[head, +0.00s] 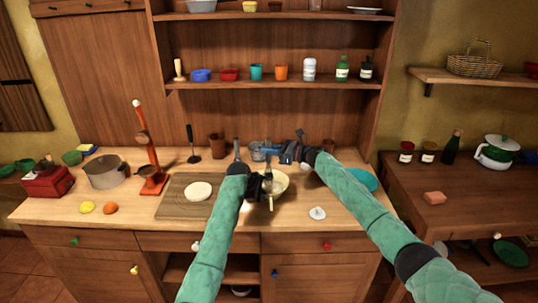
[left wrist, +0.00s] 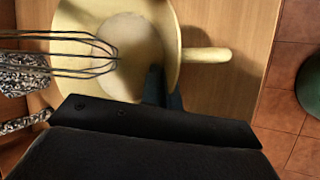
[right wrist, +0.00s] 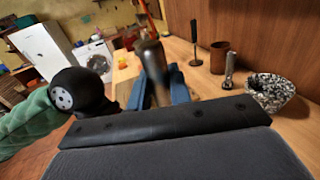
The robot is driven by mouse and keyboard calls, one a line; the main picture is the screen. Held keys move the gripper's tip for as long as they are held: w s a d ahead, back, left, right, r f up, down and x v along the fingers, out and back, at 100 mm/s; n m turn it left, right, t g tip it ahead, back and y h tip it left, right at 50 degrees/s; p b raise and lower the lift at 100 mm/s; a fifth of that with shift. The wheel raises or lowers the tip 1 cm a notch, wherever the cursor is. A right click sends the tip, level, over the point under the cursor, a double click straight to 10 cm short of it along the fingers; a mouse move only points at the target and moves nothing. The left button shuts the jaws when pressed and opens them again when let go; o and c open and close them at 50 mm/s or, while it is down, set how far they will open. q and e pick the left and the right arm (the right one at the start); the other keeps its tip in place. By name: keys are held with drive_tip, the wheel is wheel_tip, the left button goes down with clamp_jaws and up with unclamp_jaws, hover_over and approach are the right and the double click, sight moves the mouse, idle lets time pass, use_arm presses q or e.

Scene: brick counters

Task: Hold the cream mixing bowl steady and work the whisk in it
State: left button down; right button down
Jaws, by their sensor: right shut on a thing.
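The cream mixing bowl (head: 281,184) stands on the counter in front of me, its short handle (left wrist: 206,55) pointing towards me. My left gripper (head: 262,184) is at the bowl's near left side. In the left wrist view its fingers (left wrist: 165,88) are at the rim, partly hidden by the gripper body; I cannot tell if they are closed on it. My right gripper (right wrist: 154,92) is shut on the whisk's grey handle (right wrist: 152,60). The whisk's wire loops (left wrist: 75,50) show over the bowl in the left wrist view; I cannot tell whether they touch its bottom.
A cutting board (head: 172,207) with a round pale piece (head: 199,191) lies left of the bowl. A speckled container (right wrist: 270,92) stands close behind it. A small white item (head: 317,213) and a teal plate (head: 364,179) are to the right. The counter's front strip is mostly clear.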

sight(269, 139)
drive_tip(key=shift+r, duration=3.05)
use_arm(q)
drive_tip(key=c, duration=1.6)
unclamp_jaws()
drive_tip(key=shift+o, duration=0.2)
drive_tip(key=v, duration=1.2)
use_arm(e)
drive_tip(key=shift+d, duration=0.1)
